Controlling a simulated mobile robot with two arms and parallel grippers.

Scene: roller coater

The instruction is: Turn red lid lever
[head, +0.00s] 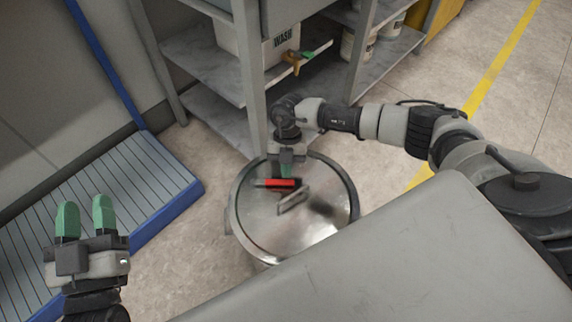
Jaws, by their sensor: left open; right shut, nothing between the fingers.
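A round metal drum with a shiny lid (322,226) stands in the middle of the head view. A red lever (279,183) lies across the lid, left of its middle. A grey metal handle (293,200) stands on the lid just in front of the lever. My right gripper (286,174) points down over the lid, shut, with its green fingertips right behind the red lever. Whether they touch it I cannot tell. My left gripper (85,220) is open and empty at the lower left, away from the drum.
A metal shelf (205,65) behind the drum holds a white WASH container (283,40) with a brass tap (296,62). A blue-edged slatted platform (130,185) lies at the left. A grey surface (420,260) covers the lower right, close to the lid's front.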

